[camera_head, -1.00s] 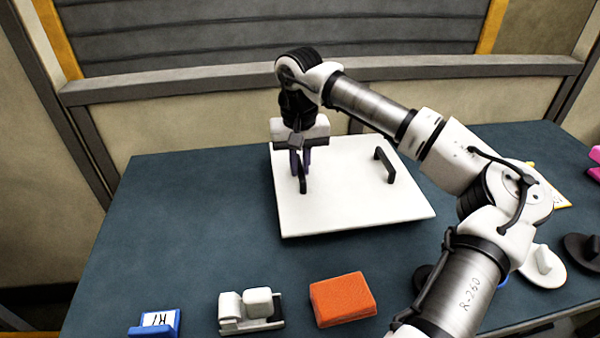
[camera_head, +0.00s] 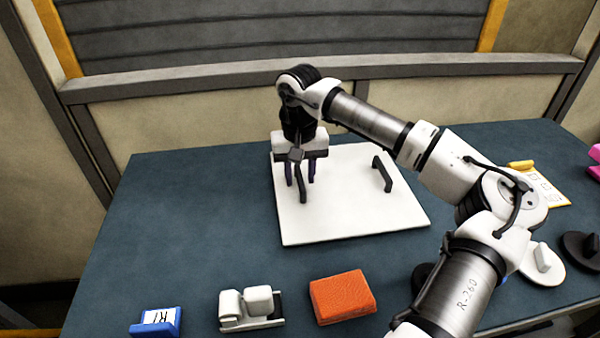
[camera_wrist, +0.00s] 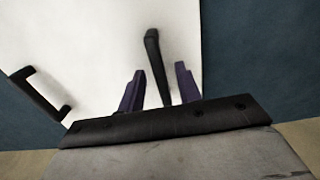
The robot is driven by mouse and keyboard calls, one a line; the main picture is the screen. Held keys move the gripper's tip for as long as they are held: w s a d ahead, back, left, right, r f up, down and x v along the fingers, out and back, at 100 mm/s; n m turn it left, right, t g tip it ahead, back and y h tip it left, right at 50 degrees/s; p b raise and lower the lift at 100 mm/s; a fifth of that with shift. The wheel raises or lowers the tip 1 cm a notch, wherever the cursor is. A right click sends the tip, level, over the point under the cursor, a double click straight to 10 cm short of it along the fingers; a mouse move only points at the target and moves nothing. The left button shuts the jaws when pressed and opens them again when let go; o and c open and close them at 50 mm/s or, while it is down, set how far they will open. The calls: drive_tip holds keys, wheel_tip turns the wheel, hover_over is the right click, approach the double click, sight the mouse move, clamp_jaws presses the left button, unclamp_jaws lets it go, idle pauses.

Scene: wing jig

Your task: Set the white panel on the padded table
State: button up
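The white panel (camera_head: 345,213) lies flat on the dark blue padded table (camera_head: 180,230), towards its back middle. It has two black handles: the left handle (camera_head: 301,186) under my gripper and the right handle (camera_head: 382,173) standing free. My gripper (camera_head: 300,180) is open, pointing down, with its purple fingers on either side of the left handle. In the wrist view, the left handle (camera_wrist: 154,60) passes between the spread fingers (camera_wrist: 160,88), with gaps on both sides. The right handle also shows there (camera_wrist: 38,95).
A blue labelled block (camera_head: 156,322), a white-and-grey device (camera_head: 250,308) and an orange block (camera_head: 342,297) stand along the front. A yellow-edged sheet (camera_head: 545,187) and white round item (camera_head: 542,262) lie at right. The table's left side is clear.

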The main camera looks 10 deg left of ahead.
wheel_tip(320, 180, up, 12)
drive_tip(key=b, duration=0.1)
drive_tip(key=shift+r, duration=0.15)
drive_tip(key=shift+a, duration=0.1)
